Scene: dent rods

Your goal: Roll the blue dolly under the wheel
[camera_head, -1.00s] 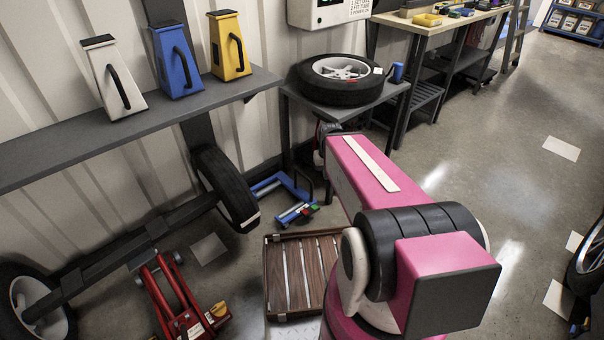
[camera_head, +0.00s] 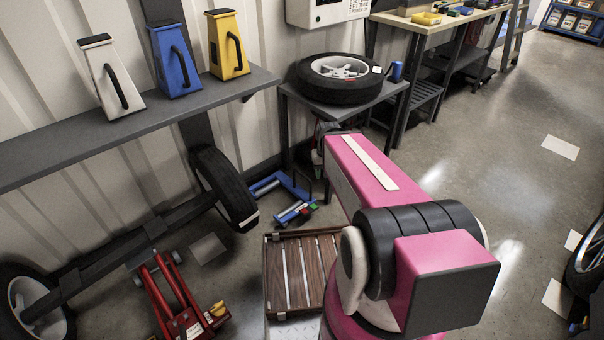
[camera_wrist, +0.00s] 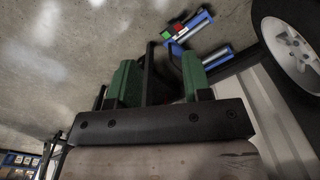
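The blue dolly (camera_head: 291,196) is on the floor below the wall shelf, with blue bars and small red and green parts. It also shows in the wrist view (camera_wrist: 205,38). The wheel (camera_head: 226,187) is a dark tyre on the near-wall axle, just left of the dolly. In the wrist view a wheel with a pale rim (camera_wrist: 292,45) is at the right. My gripper (camera_wrist: 160,75) has two green fingers standing apart. A black handle-like loop (camera_wrist: 151,66) shows between them; I cannot tell whether they touch it. In the head view my arm mostly hides the gripper.
A red jack (camera_head: 180,303) is under the axle at lower left. A slatted wooden creeper (camera_head: 300,272) lies in front of the dolly. A stand (camera_head: 287,128) with a loose tyre (camera_head: 341,88) is behind. Open floor (camera_head: 480,170) is at right.

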